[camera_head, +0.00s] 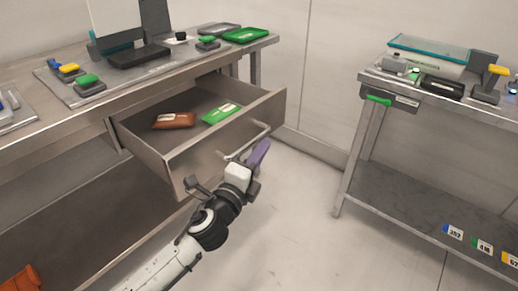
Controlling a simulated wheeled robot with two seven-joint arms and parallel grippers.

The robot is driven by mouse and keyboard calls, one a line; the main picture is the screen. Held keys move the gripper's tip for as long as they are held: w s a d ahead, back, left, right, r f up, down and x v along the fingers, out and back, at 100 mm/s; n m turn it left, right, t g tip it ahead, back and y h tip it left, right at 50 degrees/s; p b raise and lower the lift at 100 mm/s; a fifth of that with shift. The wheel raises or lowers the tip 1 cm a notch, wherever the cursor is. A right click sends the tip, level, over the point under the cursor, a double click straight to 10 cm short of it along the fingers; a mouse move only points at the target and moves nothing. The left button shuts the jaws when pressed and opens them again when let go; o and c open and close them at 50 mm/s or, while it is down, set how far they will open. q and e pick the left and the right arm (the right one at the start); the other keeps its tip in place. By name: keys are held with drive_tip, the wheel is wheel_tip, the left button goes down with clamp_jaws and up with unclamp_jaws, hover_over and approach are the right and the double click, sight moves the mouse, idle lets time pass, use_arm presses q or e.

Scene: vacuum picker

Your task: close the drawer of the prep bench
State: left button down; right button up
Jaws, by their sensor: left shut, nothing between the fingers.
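The drawer (190,167) of the prep bench (55,125) stands open, pulled well out from under the bench top toward the lower right. A brown packet (173,120) and a green packet (221,113) lie inside it. Its front carries a bar handle (258,132). My left gripper (260,153) is in front of the drawer front, close to the handle, and shut with nothing in it. I cannot tell whether it touches the drawer front or handle. My wrist hides part of the drawer front's lower edge. My right gripper is out of view.
Trays and small tools, including a green tray (245,35), lie on the prep bench. A second steel table (440,97) with devices on top and numbered cards on its lower shelf (420,215) stands at right. The floor (295,215) between the benches is clear.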

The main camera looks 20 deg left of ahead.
use_arm(q)
drive_tip(key=shift+w+a, duration=0.15)
drive_tip(key=shift+a, duration=0.2)
